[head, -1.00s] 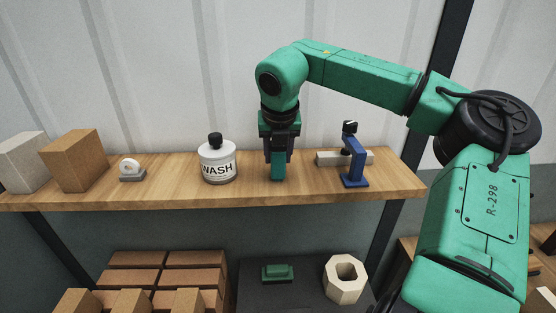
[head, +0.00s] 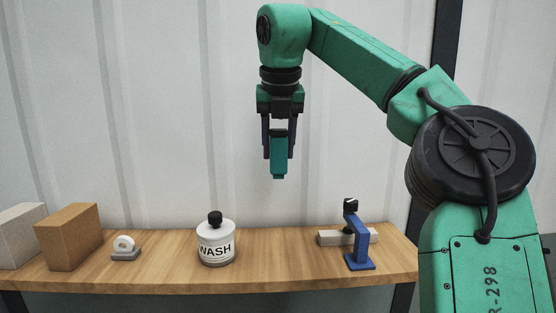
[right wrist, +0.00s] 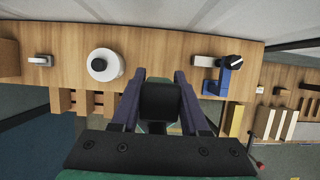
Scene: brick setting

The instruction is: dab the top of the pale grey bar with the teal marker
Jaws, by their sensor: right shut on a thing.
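My right gripper (head: 279,156) is shut on the teal marker (head: 279,168), which hangs upright with its lower end in the air above the wooden shelf. The pale grey bar (head: 329,238) lies on the shelf to the right of and below the marker. A blue stand with a black top (head: 356,240) is in front of part of the bar. In the right wrist view the bar (right wrist: 206,61) is right of the fingers, and a dark blocky form (right wrist: 160,100) sits between the fingers. My left gripper is out of view.
A white WASH bottle (head: 216,243) stands on the shelf (head: 290,268), left of the marker. Further left are a small tape dispenser-like item (head: 124,248), a brown block (head: 68,237) and a pale block (head: 18,236).

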